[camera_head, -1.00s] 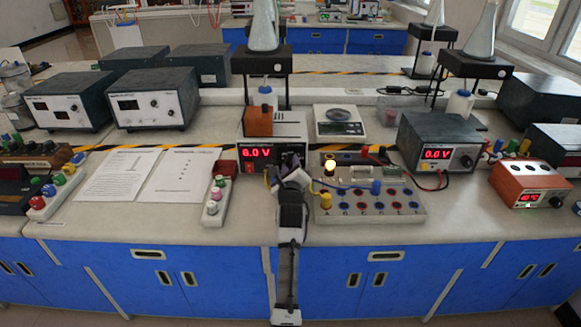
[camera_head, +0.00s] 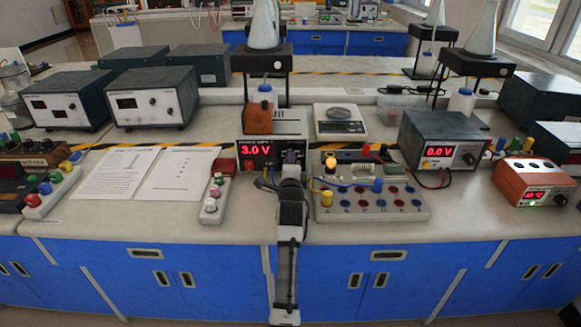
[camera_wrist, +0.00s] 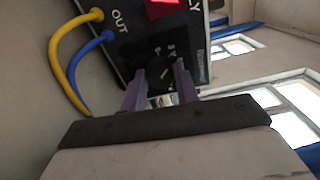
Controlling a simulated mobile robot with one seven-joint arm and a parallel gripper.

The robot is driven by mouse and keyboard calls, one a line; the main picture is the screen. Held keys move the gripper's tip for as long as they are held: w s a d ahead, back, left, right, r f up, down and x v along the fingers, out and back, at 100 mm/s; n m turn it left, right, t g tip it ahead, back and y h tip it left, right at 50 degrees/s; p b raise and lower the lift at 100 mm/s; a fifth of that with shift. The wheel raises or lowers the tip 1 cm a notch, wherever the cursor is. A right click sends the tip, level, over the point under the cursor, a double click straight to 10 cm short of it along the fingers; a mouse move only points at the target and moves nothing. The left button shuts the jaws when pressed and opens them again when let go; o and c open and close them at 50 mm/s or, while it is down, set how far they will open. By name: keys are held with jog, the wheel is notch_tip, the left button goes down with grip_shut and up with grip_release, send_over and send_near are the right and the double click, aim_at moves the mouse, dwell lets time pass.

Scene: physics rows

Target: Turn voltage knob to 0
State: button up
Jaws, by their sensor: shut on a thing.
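The power supply (camera_head: 246,143) stands in the middle of the bench, and its red display (camera_head: 257,151) reads 3.0 V. The black voltage knob (camera_wrist: 160,72) shows in the wrist view on the supply's dark front panel, with a pale pointer mark. My gripper (camera_wrist: 161,83) is shut on the knob, with one purple finger on each side. In the head view my gripper (camera_head: 292,166) is at the right part of the supply's front and hides the knob there.
Yellow (camera_wrist: 57,55) and blue (camera_wrist: 82,62) wires plug in beside the OUT label. A terminal board (camera_head: 345,208) with a lamp (camera_head: 329,166) stands just right of my arm. A switch strip (camera_head: 213,203) and paper sheets lie left.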

jog(key=n, duration=0.3)
jog(key=shift+f+n+b, duration=0.1)
jog(key=shift+n+b, duration=0.65)
jog(key=shift+n, duration=1.45)
jog(key=o, duration=1)
jog(key=shift+c, duration=0.2)
jog(key=s+b, duration=0.2)
jog(key=s, duration=1.1)
jog(key=shift+s, duration=0.4)
